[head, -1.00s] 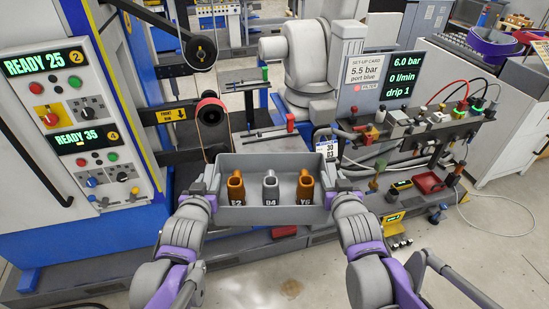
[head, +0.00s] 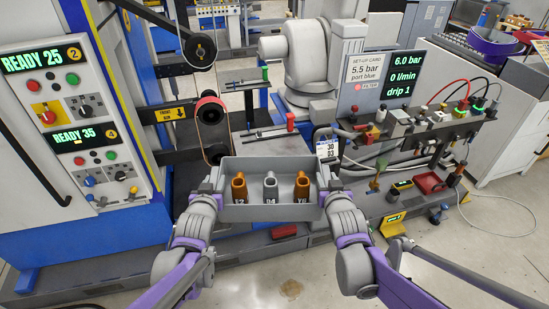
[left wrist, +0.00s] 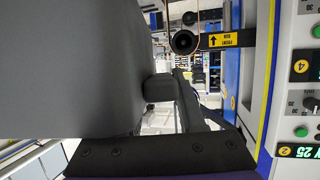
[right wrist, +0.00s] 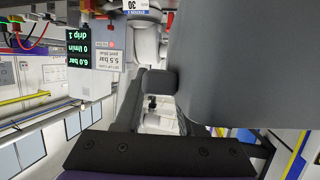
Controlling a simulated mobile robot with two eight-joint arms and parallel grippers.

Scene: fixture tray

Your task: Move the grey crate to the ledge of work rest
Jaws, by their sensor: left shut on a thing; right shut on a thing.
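The grey crate (head: 272,213) is held level in front of me, between my two grippers, above the floor. Two orange-brown fittings and one grey fitting stand upright in it. My left gripper (head: 213,188) is shut on its left end wall, and my right gripper (head: 329,186) is shut on its right end wall. The crate's side fills much of the left wrist view (left wrist: 70,70) and the right wrist view (right wrist: 250,60). A flat grey ledge (head: 262,147) shows just behind the crate, beside the belt machine; I cannot tell for sure that it is the work rest.
The belt machine's belt and roller (head: 211,125) stand behind the crate's left end. A red-topped post (head: 290,121) stands on the grey surface beyond. The blue cabinet with control panels (head: 90,125) is at left. A bench with valves and hoses (head: 425,130) is at right.

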